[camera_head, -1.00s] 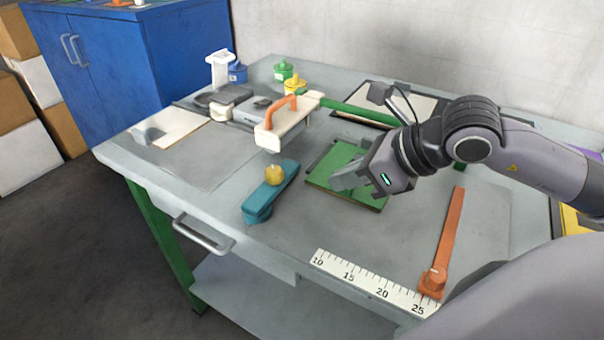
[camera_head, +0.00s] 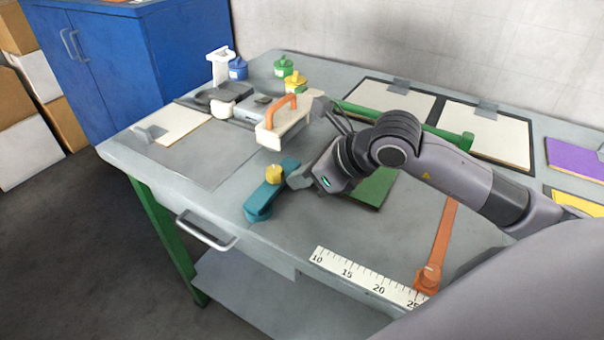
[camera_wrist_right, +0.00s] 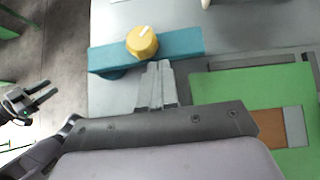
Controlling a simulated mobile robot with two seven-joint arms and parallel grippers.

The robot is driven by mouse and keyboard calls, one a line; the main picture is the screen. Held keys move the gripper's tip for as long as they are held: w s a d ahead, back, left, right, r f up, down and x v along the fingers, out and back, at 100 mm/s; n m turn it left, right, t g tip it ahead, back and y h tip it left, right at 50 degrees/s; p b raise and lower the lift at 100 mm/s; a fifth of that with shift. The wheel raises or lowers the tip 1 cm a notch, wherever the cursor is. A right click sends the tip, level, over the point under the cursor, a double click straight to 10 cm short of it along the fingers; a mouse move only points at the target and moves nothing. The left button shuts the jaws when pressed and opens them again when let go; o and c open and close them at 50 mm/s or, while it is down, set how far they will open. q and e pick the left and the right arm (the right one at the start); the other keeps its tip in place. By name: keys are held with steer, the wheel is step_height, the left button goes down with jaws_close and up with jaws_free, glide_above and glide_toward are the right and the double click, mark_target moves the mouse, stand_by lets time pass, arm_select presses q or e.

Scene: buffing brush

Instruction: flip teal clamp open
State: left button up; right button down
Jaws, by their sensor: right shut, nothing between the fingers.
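The teal clamp (camera_head: 263,199) lies on the grey workbench with a yellow knob (camera_head: 273,174) on top. In the right wrist view the clamp (camera_wrist_right: 182,45) runs across the upper middle, its yellow knob (camera_wrist_right: 142,41) near its centre. My right gripper (camera_head: 298,179) is shut and empty, its fingertips just right of the clamp. In the right wrist view its fingertips (camera_wrist_right: 157,68) sit at the clamp's near edge, below and right of the knob; whether they touch I cannot tell. My left gripper (camera_wrist_right: 40,97) shows at the left edge of the wrist view, fingers apart.
A green board (camera_head: 375,188) lies right of the gripper, partly hidden by my arm. A white block with an orange handle (camera_head: 283,124) stands behind the clamp. An orange strap (camera_head: 437,245) and a white ruler (camera_head: 365,280) lie toward the front. Bench surface before the clamp is clear.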

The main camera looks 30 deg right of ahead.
mark_target(287, 171)
arm_select(q)
steer(key=shift+f, duration=0.1)
arm_select(e)
steer(key=shift+w, duration=0.1)
steer(key=shift+w+f+n+g+y+b, duration=0.1)
steer(key=shift+w+n+g+y+b, duration=0.4)
steer(key=shift+n, duration=0.3)
steer(key=shift+w+a+n+g+y+b, duration=0.15)
steer(key=shift+w+n+g+y+b, duration=0.45)
steer(key=shift+w+n, duration=0.4)
steer(key=shift+w+a+n+g+y+b, duration=0.25)
steer(key=shift+w+n+g+y+b, duration=0.2)
steer(key=shift+n, duration=0.55)
steer(key=shift+w+a+n+g+y+b, duration=0.35)
steer(key=shift+w+n+g, duration=0.25)
steer(key=shift+n+g, duration=0.35)
arm_select(q)
steer(key=shift+w+d+f, duration=0.15)
steer(key=shift+d+f, duration=0.05)
steer(key=shift+f, duration=0.35)
steer(key=shift+w+d+f, duration=0.1)
steer(key=shift+d+f, duration=0.1)
steer(key=shift+f, duration=0.35)
arm_select(e)
steer(key=shift+w+a, duration=0.35)
arm_select(q)
steer(key=shift+d+f, duration=0.1)
arm_select(e)
steer(key=v, duration=0.7)
